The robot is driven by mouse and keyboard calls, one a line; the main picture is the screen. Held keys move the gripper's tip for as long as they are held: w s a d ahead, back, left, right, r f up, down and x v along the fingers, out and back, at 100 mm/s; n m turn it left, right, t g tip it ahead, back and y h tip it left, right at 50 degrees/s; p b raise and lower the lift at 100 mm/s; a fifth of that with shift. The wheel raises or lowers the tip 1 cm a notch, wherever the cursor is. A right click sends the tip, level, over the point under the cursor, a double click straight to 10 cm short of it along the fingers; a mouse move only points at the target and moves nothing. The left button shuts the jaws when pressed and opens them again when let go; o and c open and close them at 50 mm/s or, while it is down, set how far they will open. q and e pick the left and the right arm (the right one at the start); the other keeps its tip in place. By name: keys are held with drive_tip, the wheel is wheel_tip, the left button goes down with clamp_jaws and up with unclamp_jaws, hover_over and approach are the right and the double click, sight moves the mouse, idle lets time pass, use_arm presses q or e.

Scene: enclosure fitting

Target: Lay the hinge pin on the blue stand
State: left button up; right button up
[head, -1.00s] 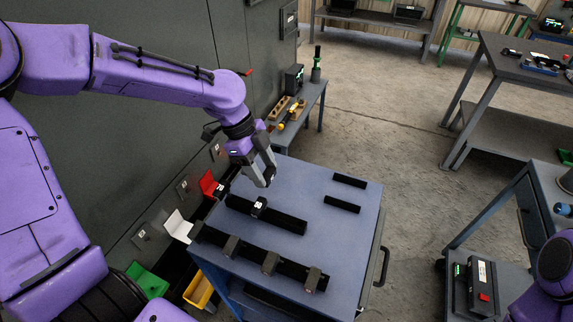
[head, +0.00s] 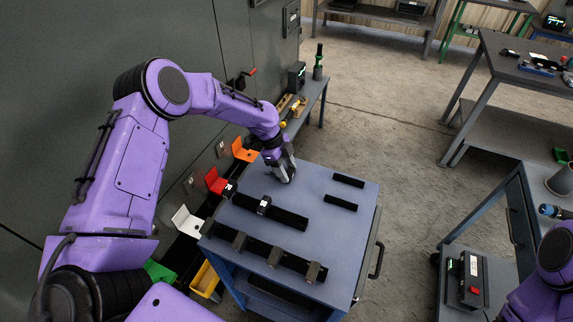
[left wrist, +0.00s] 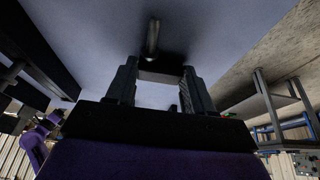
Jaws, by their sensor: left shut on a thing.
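My left gripper (head: 287,179) points down just above the far left part of the blue-grey cart top (head: 318,247). In the left wrist view, its fingers (left wrist: 160,76) are closed around a dark block-like part between their tips. A grey metal pin (left wrist: 152,38), seemingly the hinge pin, extends from there toward the blue-grey surface. Whether its end touches the surface I cannot tell. In the head view the pin is too small or hidden to make out. I cannot pick out a separate blue stand. My right gripper is not in view.
Black rails (head: 270,212) and a bar with several blocks (head: 268,254) lie on the cart; two short black bars (head: 341,202) lie at right. Orange (head: 243,151), red (head: 214,181) and white (head: 187,221) holders line the cabinet at left.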

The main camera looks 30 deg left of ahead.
use_arm(q)
drive_tip(key=shift+s+f+b, duration=0.15)
drive_tip(key=shift+f+b, duration=0.1)
drive_tip(key=shift+b, duration=0.15)
drive_tip(key=o, duration=1)
drive_tip(key=shift+o, duration=0.2)
drive_tip(key=shift+r+p, duration=0.3)
drive_tip(key=b+v, duration=0.2)
drive_tip(key=v, duration=1)
drive_tip(key=shift+b, duration=0.3)
